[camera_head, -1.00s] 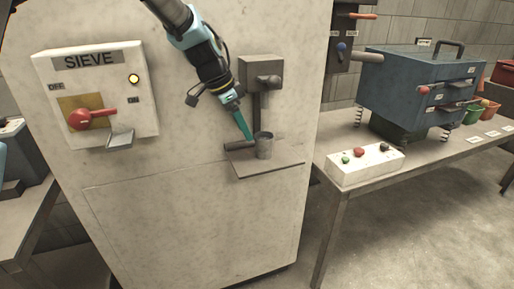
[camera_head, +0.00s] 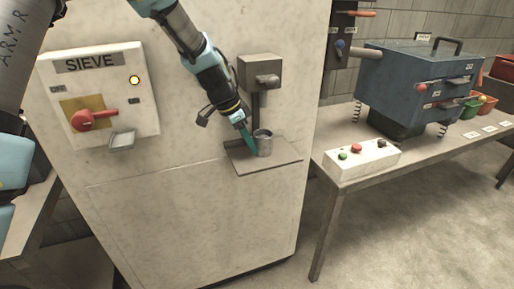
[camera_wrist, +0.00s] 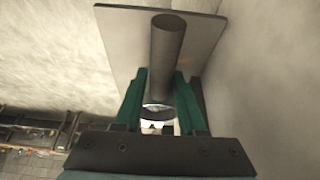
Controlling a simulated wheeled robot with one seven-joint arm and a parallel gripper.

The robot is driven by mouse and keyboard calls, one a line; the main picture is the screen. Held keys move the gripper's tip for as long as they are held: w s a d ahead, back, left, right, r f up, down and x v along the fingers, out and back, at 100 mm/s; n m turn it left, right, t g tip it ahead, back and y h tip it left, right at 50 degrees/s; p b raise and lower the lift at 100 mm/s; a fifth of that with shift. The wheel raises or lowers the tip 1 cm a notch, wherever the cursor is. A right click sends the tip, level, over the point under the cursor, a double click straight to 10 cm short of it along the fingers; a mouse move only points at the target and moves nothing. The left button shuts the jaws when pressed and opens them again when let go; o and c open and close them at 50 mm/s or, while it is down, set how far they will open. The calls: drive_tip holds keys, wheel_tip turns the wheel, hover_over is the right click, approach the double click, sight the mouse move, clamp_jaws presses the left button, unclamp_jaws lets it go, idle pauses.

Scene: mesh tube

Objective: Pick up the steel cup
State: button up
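The steel cup (camera_head: 264,145) is a small grey upright cylinder, standing on the shelf plate (camera_head: 270,165) below the dispenser. My gripper (camera_head: 251,143) slants down from the upper left, its green fingers at the cup's left side. In the wrist view, my gripper (camera_wrist: 160,80) shows two green fingers spread apart. A grey cylinder (camera_wrist: 167,45) reaches in between them; I cannot tell whether it is part of the cup. A round metal rim shows lower down between the fingers. No firm grip on the cup is visible, and touching cannot be told.
The dispenser (camera_head: 261,72) juts out just above and behind the cup. The panel's sieve control box (camera_head: 97,97) is at the left. A table at right holds a white button box (camera_head: 361,162) and a blue machine (camera_head: 416,85). Floor in front is clear.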

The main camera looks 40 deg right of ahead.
clamp_jaws()
idle(1.0)
